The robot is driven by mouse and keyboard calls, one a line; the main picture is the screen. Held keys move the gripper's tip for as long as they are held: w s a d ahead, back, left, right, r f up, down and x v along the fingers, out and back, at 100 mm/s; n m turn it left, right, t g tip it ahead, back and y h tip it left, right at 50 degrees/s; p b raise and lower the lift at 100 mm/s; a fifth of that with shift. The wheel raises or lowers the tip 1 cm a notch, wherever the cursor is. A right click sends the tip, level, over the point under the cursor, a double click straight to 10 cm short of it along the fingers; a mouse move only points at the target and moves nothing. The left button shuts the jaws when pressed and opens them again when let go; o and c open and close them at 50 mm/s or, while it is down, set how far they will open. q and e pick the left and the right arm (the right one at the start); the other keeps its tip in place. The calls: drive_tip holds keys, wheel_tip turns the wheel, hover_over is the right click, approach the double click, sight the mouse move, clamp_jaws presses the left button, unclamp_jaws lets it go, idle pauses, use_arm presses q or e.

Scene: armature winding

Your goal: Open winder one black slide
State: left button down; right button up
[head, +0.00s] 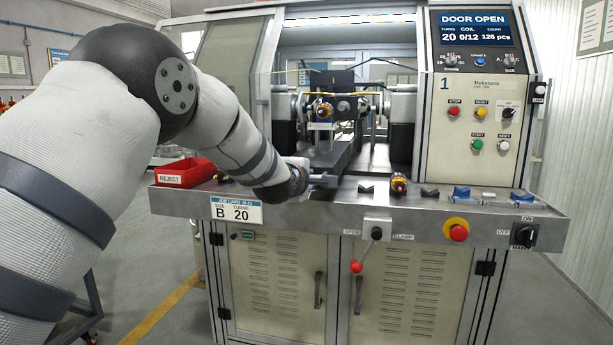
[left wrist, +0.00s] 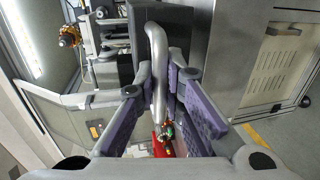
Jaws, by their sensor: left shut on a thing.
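Winder one (head: 455,95) stands ahead with its door open and "DOOR OPEN" on its screen. Its dark slide (head: 337,152) runs from the winding head toward the front ledge. In the left wrist view the slide's black end block (left wrist: 160,35) carries a curved grey bar handle (left wrist: 157,58). My left gripper (head: 310,181) is at the front end of the slide. In the left wrist view its purple-padded fingers (left wrist: 161,88) stand either side of the handle, shut on it. The arm and wrist hide part of the handle in the head view. My right gripper is in neither view.
A red reject bin (head: 184,173) sits left on the ledge (head: 300,208), close to my left wrist. An armature (head: 398,183) rests on the ledge to the right. A red-knobbed clamp lever (head: 356,265) and red stop button (head: 458,232) are on the front.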

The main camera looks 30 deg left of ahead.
use_arm(q)
drive_tip(key=c, duration=1.7)
unclamp_jaws()
drive_tip(key=shift+o, duration=0.2)
drive_tip(key=shift+s, duration=0.1)
drive_tip(key=v, duration=1.2)
